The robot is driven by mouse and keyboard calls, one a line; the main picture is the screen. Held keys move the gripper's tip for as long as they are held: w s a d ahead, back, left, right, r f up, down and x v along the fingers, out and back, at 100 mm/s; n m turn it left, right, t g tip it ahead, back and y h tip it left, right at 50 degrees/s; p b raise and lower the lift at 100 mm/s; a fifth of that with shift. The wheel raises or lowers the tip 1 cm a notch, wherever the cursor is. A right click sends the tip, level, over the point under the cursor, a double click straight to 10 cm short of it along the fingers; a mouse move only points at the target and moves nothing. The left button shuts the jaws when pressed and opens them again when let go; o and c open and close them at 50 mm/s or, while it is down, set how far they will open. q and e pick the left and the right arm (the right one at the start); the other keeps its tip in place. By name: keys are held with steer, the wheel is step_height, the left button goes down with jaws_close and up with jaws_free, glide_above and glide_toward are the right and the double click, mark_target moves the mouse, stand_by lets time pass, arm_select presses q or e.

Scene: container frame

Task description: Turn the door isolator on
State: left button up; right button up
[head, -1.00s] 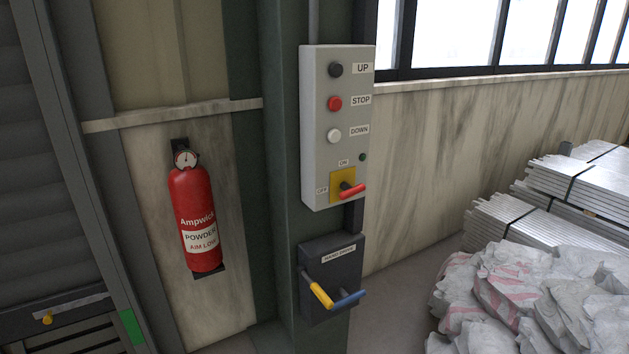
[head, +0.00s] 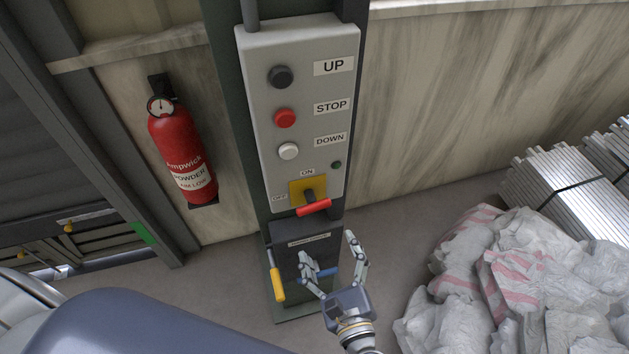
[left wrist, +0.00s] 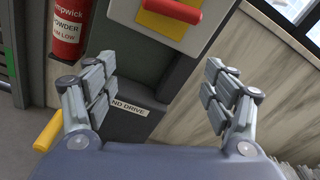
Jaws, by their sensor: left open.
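The door isolator is a yellow plate (head: 296,189) with a red handle (head: 314,207), low on the grey control box (head: 262,150). Labels OFF and ON stand left of and above the plate. The red grip lies roughly crosswise; I cannot tell its switch position for sure. My left gripper (head: 327,247) is open and empty, below the handle in the head view, in front of the dark hand drive box. In the left wrist view, its spread fingers (left wrist: 158,65) frame the dark box, with the red handle (left wrist: 174,9) beyond them at the top. My right gripper is not in view.
Above the isolator are the UP button (head: 281,77), STOP button (head: 285,118) and DOWN button (head: 289,151). The hand drive box (head: 290,238) has yellow and blue handles. A fire extinguisher (head: 183,150) hangs left; sacks (head: 500,275) and metal stacks (head: 570,190) lie right.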

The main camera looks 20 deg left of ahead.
arm_select(q)
steer(key=y+p, duration=0.1)
glide_toward(313, 201)
steer(key=f, duration=0.1)
steer(key=shift+t, duration=0.3)
steer(key=p+x, duration=0.3)
steer(key=x, duration=0.6)
steer(key=shift+w+a+f, duration=0.1)
steer(key=shift+f, duration=0.05)
steer(key=shift+w+a, duration=0.25)
steer(key=shift+w+a+f+p, duration=0.1)
steer(key=shift+w+p, duration=0.05)
steer(key=shift+p, duration=0.15)
steer(key=shift+w, duration=0.1)
steer(key=c, duration=1)
steer(key=shift+c, duration=0.4)
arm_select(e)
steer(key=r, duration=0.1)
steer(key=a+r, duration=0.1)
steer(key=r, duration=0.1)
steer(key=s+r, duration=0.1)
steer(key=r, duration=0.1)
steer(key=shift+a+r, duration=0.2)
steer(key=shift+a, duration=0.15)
arm_select(q)
steer(key=shift+c, duration=0.2)
